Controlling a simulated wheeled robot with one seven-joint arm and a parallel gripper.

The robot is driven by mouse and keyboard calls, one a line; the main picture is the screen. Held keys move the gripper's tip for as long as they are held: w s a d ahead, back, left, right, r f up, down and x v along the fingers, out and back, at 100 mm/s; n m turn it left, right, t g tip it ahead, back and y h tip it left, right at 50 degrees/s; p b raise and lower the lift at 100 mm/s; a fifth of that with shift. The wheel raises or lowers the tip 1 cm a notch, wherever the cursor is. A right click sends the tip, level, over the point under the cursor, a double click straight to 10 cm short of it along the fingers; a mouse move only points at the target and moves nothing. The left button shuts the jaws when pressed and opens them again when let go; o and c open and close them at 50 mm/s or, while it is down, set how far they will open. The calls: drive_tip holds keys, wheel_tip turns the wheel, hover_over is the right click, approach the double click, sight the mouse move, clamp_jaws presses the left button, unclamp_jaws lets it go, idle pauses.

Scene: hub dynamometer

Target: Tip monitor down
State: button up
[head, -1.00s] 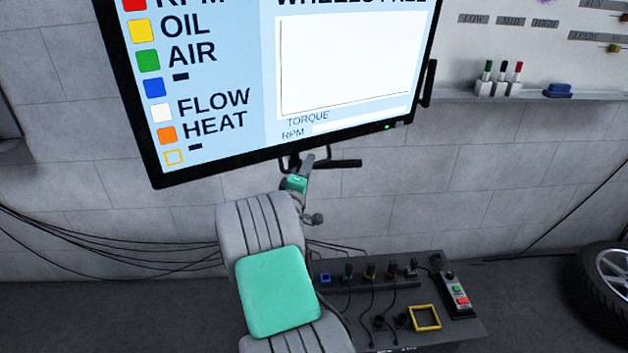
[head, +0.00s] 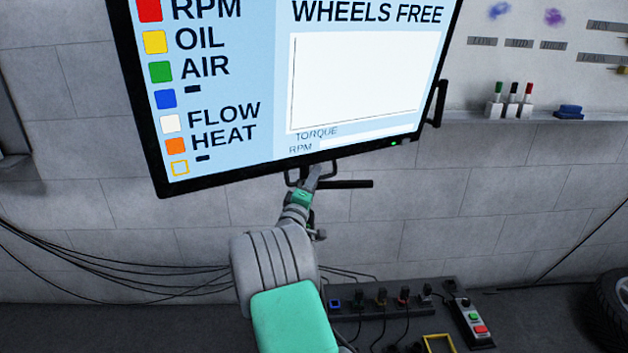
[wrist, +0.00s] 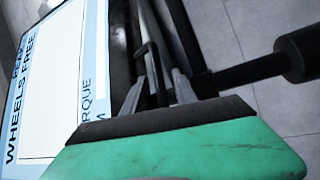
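The monitor (head: 300,100) hangs on the wall, its screen facing me and reading "WHEELS FREE". Its screen also shows at the left of the wrist view (wrist: 50,90). A black loop handle (head: 292,177) hangs below its lower edge; part of this handle shows in the wrist view (wrist: 143,50). My gripper (head: 320,172) is at the handle, just under the monitor. In the wrist view, the grey fingers (wrist: 156,88) stand apart, with the black handle bar seen between them. I cannot tell whether they touch it.
A dark horizontal bar (head: 348,184) sticks out right of the handle. Below stand a power strip with plugs (head: 381,297) and a control box with green and red buttons (head: 473,321). A marker shelf (head: 540,116) is at the right; cables (head: 100,255) hang at the left.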

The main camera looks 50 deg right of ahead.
drive_tip(key=b+v, duration=0.1)
drive_tip(key=v, duration=0.7)
drive_tip(key=shift+d, duration=0.1)
drive_tip(key=shift+c, duration=0.4)
